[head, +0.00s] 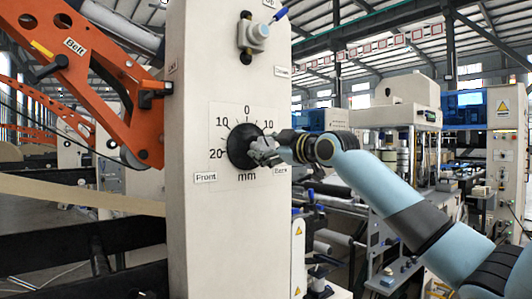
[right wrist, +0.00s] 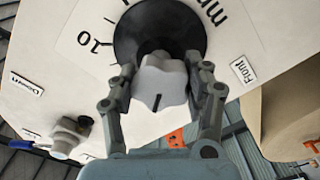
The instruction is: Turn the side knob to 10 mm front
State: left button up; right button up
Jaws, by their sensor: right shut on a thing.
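The pale lobed side knob (right wrist: 160,82) sits on a round black disc (head: 240,147) on the panel's front. My right gripper (head: 268,150) is shut on it, one finger on each side, also in the right wrist view (right wrist: 163,88). The knob's black mark points down in the wrist view, which looks turned from 0 toward the Front side; the numeral there is hidden, so I cannot read it exactly. The scale (head: 247,110) reads 20, 10, 0, 10 from the left, with a Front label (head: 205,177) lower left. My left gripper is not in view.
A valve with a blue lever (head: 255,33) stands out above the dial. An orange machine arm (head: 95,75) meets the panel's left side. A Back label (head: 279,170) is partly hidden near my right gripper. More machines (head: 405,120) stand at the right.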

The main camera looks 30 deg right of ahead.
jog(key=shift+n+b, duration=0.3)
jog(key=shift+n, duration=1.2)
jog(key=o, duration=1.2)
jog(key=s, duration=0.7)
jog(key=shift+d, duration=0.35)
jog(key=shift+s+a, duration=0.1)
jog(key=shift+s, duration=0.15)
